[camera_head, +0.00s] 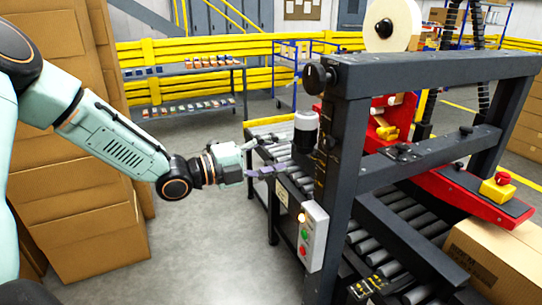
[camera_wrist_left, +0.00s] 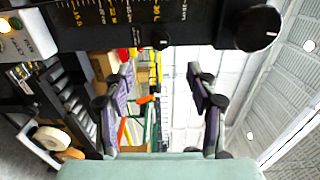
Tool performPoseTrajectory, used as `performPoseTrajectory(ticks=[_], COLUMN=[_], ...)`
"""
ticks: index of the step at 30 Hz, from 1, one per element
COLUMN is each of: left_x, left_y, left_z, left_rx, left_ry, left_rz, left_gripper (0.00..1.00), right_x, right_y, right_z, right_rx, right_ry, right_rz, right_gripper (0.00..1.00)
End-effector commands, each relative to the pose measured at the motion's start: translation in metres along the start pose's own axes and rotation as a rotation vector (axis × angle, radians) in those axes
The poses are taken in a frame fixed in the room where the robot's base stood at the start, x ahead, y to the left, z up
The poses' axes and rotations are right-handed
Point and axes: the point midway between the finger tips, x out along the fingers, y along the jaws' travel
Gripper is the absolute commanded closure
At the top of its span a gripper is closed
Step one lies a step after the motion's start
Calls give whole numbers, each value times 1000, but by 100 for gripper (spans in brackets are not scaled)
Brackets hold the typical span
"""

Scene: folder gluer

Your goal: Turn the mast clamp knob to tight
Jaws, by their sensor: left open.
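A black round knob (camera_head: 318,76) sits near the top of the dark mast (camera_head: 340,150). In the left wrist view it looks like the large dark knob (camera_wrist_left: 258,27) with a pale pointer line. A smaller black knob (camera_wrist_left: 160,40) sits along the same mast beside a yellow scale (camera_wrist_left: 110,12). No label shows which position is tight. My left gripper (camera_head: 275,154) is open and empty, left of the mast and lower than the top knob. Its two fingers (camera_wrist_left: 160,85) are spread apart in the wrist view and touch nothing visible. My right gripper is not in view.
A white-topped dark cylinder (camera_head: 305,130) juts from the mast close above my left fingers. A control box (camera_head: 313,235) with buttons hangs lower on the mast. A roller conveyor (camera_head: 285,165) lies behind. Cardboard boxes (camera_head: 85,200) stand at left. The floor (camera_head: 200,240) between is clear.

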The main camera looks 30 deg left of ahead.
Motion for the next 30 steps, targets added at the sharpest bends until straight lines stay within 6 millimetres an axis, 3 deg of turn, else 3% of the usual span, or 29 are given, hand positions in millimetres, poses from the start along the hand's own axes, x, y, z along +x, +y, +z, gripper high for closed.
performPoseTrajectory(ticks=[7, 24, 28, 30], left_x=[-10, -10, -10, -11], left_y=[0, 0, 2, 4], left_z=[0, -1, 2, 8], left_rx=[0, -7, -126, -298], left_ry=[0, 1, -11, -58], left_rz=[-2, -1, 5, 6], left_gripper=[42, 42, 42, 42], right_x=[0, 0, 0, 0], right_y=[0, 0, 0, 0], right_z=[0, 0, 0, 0], right_rx=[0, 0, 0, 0], right_ry=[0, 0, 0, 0], right_rz=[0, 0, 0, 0], right_gripper=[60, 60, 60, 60])
